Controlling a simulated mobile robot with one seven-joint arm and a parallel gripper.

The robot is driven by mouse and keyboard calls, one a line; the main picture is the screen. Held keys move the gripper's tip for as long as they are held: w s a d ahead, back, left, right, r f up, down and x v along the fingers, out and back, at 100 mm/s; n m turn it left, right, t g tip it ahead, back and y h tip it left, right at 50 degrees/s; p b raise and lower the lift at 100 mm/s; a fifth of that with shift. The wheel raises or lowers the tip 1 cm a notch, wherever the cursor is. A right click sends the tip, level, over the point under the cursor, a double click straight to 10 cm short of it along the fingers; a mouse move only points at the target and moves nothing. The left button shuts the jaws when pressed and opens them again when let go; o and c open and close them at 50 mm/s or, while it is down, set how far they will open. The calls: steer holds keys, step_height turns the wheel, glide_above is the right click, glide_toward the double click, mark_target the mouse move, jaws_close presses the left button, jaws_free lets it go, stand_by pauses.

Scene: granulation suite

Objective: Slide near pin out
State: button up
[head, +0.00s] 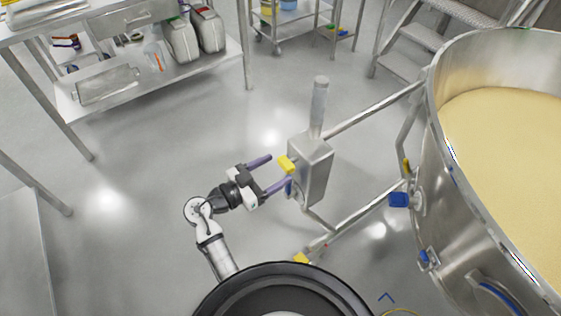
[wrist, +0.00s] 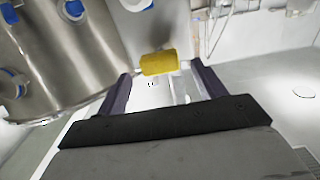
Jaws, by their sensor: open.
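A yellow pin grip (head: 286,164) sticks out of the left side of a grey metal box (head: 313,170) on the frame beside the big vessel. My gripper (head: 279,170) is open, its two purple fingers pointing at that grip from the left. In the wrist view the yellow grip (wrist: 158,64) lies across the gap between the fingertips (wrist: 161,74). No contact shows, and I cannot tell how far it sits between the fingers. The pin's shaft is hidden. Another yellow piece (head: 301,258) sits low on the frame near my base.
The steel vessel (head: 447,200) with pale powder (head: 510,130) fills the right, with blue fittings (head: 398,200) on its side. Frame tubes (head: 372,112) join box and vessel. A steel bench (head: 95,118) stands back left. The floor left of my arm is clear.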

steer(key=shift+x, duration=1.45)
steer(key=shift+c, duration=0.3)
steer(key=c, duration=1.3)
steer(key=shift+f+b+v, duration=0.2)
steer(key=shift+b+v, duration=0.45)
steer(key=shift+v, duration=0.35)
steer(key=shift+s+a+r, duration=0.15)
steer(key=shift+s+a, duration=0.05)
steer(key=shift+a, duration=0.1)
steer(key=o, duration=1.4)
steer(key=shift+a, duration=0.1)
steer(key=shift+c, duration=0.2)
